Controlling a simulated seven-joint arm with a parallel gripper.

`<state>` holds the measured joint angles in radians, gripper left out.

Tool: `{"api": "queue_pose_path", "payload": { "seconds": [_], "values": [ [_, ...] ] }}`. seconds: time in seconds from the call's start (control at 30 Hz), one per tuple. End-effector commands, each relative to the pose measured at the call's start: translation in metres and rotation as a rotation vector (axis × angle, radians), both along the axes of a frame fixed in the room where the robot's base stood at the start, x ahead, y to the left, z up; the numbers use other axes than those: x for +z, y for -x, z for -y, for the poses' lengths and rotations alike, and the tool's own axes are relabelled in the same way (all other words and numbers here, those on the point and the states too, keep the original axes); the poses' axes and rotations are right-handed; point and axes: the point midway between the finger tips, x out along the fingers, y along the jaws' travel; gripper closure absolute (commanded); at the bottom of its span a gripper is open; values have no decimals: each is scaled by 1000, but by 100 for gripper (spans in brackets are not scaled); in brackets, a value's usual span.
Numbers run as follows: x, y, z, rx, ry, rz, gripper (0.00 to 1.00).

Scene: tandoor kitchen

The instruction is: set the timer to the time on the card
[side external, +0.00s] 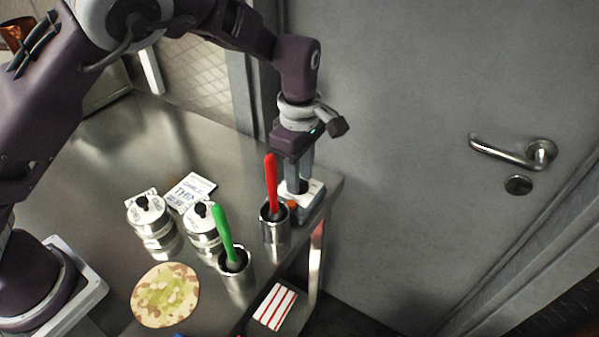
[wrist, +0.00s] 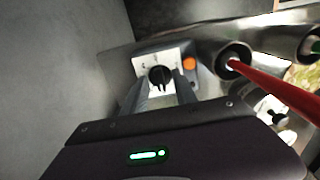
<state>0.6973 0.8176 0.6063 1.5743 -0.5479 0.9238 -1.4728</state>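The timer (side external: 314,193) is a grey box with a white face at the far right corner of the metal table. In the wrist view its white face (wrist: 145,70) carries a black knob (wrist: 160,77) and small marks too blurred to read. An orange button (wrist: 190,63) sits beside the face. My gripper (wrist: 160,92) points down at the timer, its fingers apart on either side of the knob, with gaps visible; contact cannot be told. A white printed card (side external: 191,191) lies on the table behind the canisters. Its large print looks like "THIN"; I cannot read a time.
A metal cup (side external: 275,231) with a red-handled tool (side external: 271,182) stands close beside the timer. Another cup (side external: 237,272) holds a green-handled tool (side external: 222,232). Two lidded canisters (side external: 152,226) and a round flatbread (side external: 165,295) are left. A grey door (side external: 420,120) rises behind the table edge.

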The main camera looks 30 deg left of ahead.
Motion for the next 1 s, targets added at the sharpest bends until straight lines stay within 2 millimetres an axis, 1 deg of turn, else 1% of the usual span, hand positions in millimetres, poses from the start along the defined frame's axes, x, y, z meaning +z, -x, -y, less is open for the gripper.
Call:
{"api": "queue_pose_path", "payload": {
  "seconds": [0.17,0.27,0.33,0.37,0.77,1.0],
  "values": [
    [0,0,0,0,0,0,66],
    [0,0,0,0,1,0,84],
    [0,0,0,0,1,0,98],
    [0,0,0,0,1,0,100],
    [1,-1,0,-33,1,1,100],
    [1,-1,-1,-177,1,1,100]
  ]
}}
